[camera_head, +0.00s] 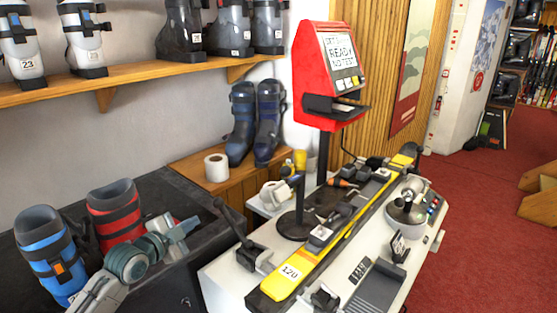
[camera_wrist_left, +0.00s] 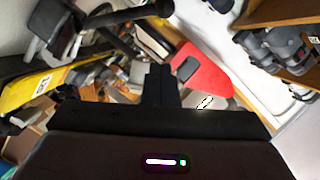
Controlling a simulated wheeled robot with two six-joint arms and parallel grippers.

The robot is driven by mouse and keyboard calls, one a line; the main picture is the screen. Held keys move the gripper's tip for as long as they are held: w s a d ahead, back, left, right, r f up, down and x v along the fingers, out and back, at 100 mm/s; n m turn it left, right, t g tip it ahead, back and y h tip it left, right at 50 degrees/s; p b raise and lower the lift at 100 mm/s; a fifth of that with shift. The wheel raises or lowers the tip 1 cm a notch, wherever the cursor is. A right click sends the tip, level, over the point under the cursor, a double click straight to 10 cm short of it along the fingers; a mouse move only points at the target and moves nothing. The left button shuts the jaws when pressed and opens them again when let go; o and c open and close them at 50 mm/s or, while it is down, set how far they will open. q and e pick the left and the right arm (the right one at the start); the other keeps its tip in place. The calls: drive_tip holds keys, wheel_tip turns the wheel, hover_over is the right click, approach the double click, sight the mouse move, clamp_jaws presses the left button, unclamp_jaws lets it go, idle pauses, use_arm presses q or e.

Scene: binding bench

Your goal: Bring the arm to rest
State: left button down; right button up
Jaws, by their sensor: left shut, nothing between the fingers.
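My left arm comes in from the lower left in the head view, and my left gripper (camera_head: 188,228) is above the dark counter, to the right of the red boot. In the left wrist view the dark fingers of my left gripper (camera_wrist_left: 161,83) are together, with nothing between them. My right gripper is not in view.
A blue boot (camera_head: 52,262) and a red boot (camera_head: 115,212) stand close beside my left arm. To the right, a white bench (camera_head: 225,278) bears a yellow ski (camera_head: 283,282) and clamps. A red test machine (camera_head: 322,75) stands behind. A shelf (camera_head: 130,80) holds boots above.

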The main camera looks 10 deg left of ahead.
use_arm(q)
drive_tip(key=s+d+f+n+g+y, duration=0.1)
drive_tip(key=s+d+f+n+g, duration=0.25)
drive_tip(key=s+f, duration=0.4)
drive_tip(key=s+d+f+n+g+y, duration=0.1)
drive_tip(key=s+d+f+n+g, duration=0.1)
drive_tip(key=s+d+f, duration=0.4)
drive_tip(key=s+f+n+g+y, duration=0.1)
drive_tip(key=s+f+n+g, duration=0.25)
drive_tip(key=s, duration=0.75)
drive_tip(key=s+f+n+g+y, duration=0.2)
drive_tip(key=s+f+n+g, duration=0.15)
drive_tip(key=s, duration=0.85)
wheel_tip(320, 180, down, 30)
drive_tip(key=a, duration=0.3)
drive_tip(key=s+a+f+n+g, duration=0.1)
drive_tip(key=s+f+g, duration=0.1)
drive_tip(key=s+f, duration=1.6)
drive_tip(key=shift+f, duration=0.85)
